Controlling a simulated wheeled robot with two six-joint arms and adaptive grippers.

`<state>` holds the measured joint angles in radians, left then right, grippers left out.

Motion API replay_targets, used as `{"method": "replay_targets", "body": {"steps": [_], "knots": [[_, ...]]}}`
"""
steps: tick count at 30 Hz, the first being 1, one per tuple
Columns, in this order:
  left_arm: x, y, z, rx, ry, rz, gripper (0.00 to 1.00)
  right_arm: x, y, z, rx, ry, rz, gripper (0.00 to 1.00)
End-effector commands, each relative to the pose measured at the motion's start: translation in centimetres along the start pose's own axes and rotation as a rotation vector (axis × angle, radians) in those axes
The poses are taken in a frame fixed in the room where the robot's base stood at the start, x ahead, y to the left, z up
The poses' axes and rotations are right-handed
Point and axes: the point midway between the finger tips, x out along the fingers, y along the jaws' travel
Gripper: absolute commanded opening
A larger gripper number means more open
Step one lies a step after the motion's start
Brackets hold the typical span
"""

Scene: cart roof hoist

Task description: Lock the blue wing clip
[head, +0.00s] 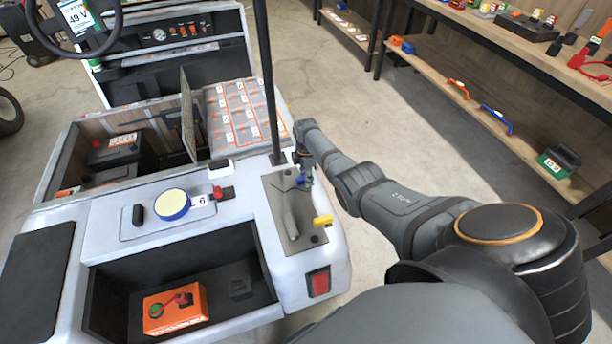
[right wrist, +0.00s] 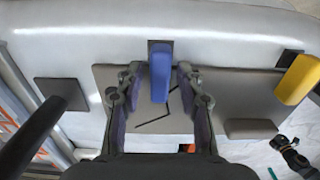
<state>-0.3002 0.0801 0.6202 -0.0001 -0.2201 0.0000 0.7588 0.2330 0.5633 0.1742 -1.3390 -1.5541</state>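The blue wing clip (right wrist: 161,68) stands out from the dark plate (right wrist: 230,95) in the right wrist view. In the head view it is a small blue spot (head: 301,181) near the foot of the black post, partly hidden. My right gripper (right wrist: 159,82) is open, with one finger on each side of the clip and a gap showing on both sides. In the head view the right gripper (head: 304,168) comes in from the right, and its fingers are hard to make out. My left gripper is not in view.
A yellow clip (head: 322,220) sits near the clip on the same plate, beside a grey handle (head: 290,225). The black post (head: 267,80) rises close by. An orange box (head: 175,310) lies in the front bin. Shelves (head: 500,110) stand at the right.

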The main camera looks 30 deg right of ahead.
Motion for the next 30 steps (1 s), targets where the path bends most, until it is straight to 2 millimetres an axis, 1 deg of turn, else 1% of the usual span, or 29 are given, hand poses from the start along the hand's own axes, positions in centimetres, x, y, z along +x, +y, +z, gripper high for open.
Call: {"method": "replay_targets", "body": {"steps": [9,13,17,18,21,24,27,30], "knots": [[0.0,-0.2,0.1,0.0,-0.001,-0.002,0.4,-0.1,0.0,0.1,0.002,-0.001,0.0,0.43],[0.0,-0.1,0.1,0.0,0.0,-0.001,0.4,-1.1,0.1,0.1,0.002,-0.002,0.002,0.43],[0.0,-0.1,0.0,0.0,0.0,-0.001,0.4,-3.4,0.0,0.1,0.001,-0.003,0.004,0.43],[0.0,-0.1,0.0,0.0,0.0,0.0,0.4,-4.6,0.1,0.1,0.001,-0.002,0.006,0.43],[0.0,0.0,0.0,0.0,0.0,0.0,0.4,-7.2,0.1,0.1,0.0,-0.001,0.005,0.43],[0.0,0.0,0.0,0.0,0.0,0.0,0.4,-9.3,0.0,0.1,0.001,-0.002,0.003,0.43],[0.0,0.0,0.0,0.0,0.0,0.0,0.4,-10.9,0.1,0.1,0.001,-0.002,0.002,0.43],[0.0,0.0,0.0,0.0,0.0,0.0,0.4,-11.7,0.0,0.1,0.001,-0.001,0.001,0.43]]}}
